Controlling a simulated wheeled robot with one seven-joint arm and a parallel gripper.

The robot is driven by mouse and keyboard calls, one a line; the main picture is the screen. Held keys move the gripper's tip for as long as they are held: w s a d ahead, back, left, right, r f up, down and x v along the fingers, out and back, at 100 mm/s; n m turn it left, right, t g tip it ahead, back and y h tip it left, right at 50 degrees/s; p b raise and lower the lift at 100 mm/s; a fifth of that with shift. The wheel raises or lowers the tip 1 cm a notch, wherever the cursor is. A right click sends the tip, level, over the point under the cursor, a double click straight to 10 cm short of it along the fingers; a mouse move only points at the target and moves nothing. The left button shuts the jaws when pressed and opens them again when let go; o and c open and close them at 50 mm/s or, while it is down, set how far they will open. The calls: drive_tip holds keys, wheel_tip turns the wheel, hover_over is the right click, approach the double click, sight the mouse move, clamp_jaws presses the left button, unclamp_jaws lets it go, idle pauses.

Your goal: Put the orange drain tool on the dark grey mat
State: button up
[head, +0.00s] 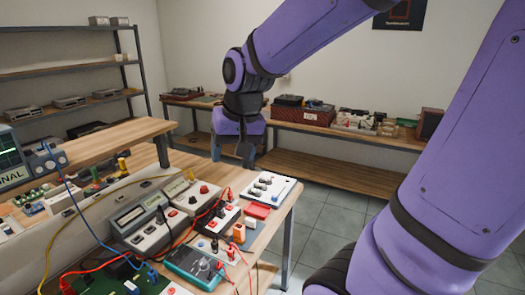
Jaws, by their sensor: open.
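My gripper (231,155) hangs pointing down past the far right end of the workbench (274,225). Its fingers are apart, and I see nothing between them. A small orange object (239,233) stands near the bench's right edge, nearer to me than the gripper. It is too small to tell whether it is the orange drain tool. My arm hides part of the room on the right.
The bench is crowded with meters, cables and boxes. A teal multimeter (194,266) and a white panel (268,188) lie near its right edge. A long wooden side table (330,137) stands along the back wall. Grey tiled floor (325,215) is open right of the bench.

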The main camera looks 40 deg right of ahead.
drive_tip(key=s+a+r+n+t, duration=0.1)
drive_tip(key=s+r+n, duration=0.3)
drive_tip(key=s, duration=0.8)
drive_tip(key=shift+a+r+t, duration=0.3)
drive_tip(key=shift+a+r, duration=0.1)
drive_tip(key=shift+a, duration=0.3)
